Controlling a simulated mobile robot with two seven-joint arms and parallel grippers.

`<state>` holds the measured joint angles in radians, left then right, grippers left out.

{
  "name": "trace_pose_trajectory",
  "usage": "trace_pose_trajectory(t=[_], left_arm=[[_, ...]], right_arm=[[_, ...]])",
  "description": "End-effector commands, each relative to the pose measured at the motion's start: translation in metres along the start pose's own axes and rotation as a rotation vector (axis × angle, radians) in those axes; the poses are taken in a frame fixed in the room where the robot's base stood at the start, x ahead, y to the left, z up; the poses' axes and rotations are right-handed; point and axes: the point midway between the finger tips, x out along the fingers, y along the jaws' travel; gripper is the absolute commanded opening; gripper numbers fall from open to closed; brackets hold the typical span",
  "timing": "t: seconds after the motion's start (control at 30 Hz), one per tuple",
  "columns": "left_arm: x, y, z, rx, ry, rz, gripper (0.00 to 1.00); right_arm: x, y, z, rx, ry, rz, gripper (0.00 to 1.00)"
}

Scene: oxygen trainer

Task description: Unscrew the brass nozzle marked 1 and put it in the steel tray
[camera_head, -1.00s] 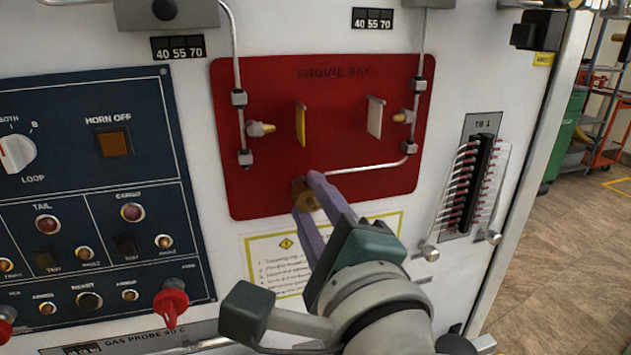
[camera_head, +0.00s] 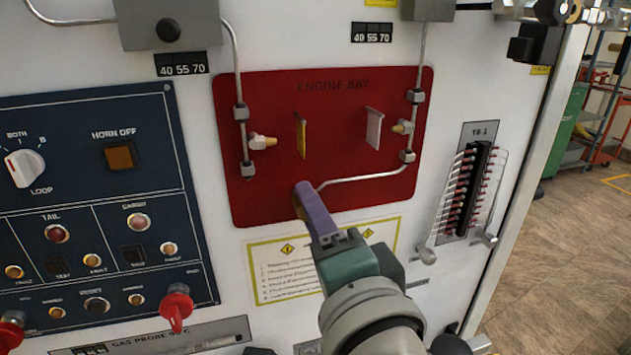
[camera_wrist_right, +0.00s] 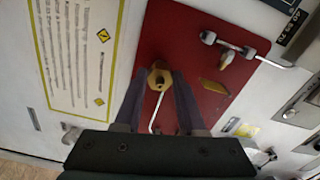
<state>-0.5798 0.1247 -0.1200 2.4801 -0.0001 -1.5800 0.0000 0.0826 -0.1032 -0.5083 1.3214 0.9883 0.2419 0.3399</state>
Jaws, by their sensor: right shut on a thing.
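My right gripper (camera_head: 300,192) reaches to the lower middle of the red ENGINE BAY panel (camera_head: 262,193). In the right wrist view, the gripper (camera_wrist_right: 160,78) has its two purple fingers on either side of a brass nozzle (camera_wrist_right: 158,71) and is shut on it. The nozzle sits at the end of a thin pale pipe (camera_head: 362,179), against the red panel. In the head view the fingers hide the nozzle. I cannot read any mark on it. No steel tray shows. My left gripper is out of view.
Two other small nozzles stand higher on the panel, left (camera_head: 263,141) and right (camera_head: 401,127), beside a yellow plate (camera_head: 301,137) and a pale plate (camera_head: 374,128). A terminal block (camera_head: 469,185) is to the right. Red-capped switches (camera_head: 176,306) stick out at lower left.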

Motion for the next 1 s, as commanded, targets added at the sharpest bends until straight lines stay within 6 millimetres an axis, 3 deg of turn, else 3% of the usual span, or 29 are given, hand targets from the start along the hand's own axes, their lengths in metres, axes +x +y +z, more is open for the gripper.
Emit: trace_pose_trajectory(t=[0.17, 0.4, 0.67, 0.83, 1.0], left_arm=[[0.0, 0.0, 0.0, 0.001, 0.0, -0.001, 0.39], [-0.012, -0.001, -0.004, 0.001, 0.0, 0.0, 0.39], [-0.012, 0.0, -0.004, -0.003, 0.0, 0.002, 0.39], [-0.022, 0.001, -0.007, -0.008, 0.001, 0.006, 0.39], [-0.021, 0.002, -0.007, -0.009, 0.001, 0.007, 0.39]], right_arm=[[0.001, -0.001, 0.0, 0.0, 0.001, -0.004, 0.0], [0.001, -0.003, 0.0, -0.286, 0.002, -0.003, 0.0], [0.001, -0.003, 0.0, -0.314, 0.002, -0.005, 0.0], [0.0, -0.004, 0.0, -0.558, 0.002, -0.003, 0.0], [0.0, -0.002, 0.0, -0.599, 0.003, -0.005, 0.0]])
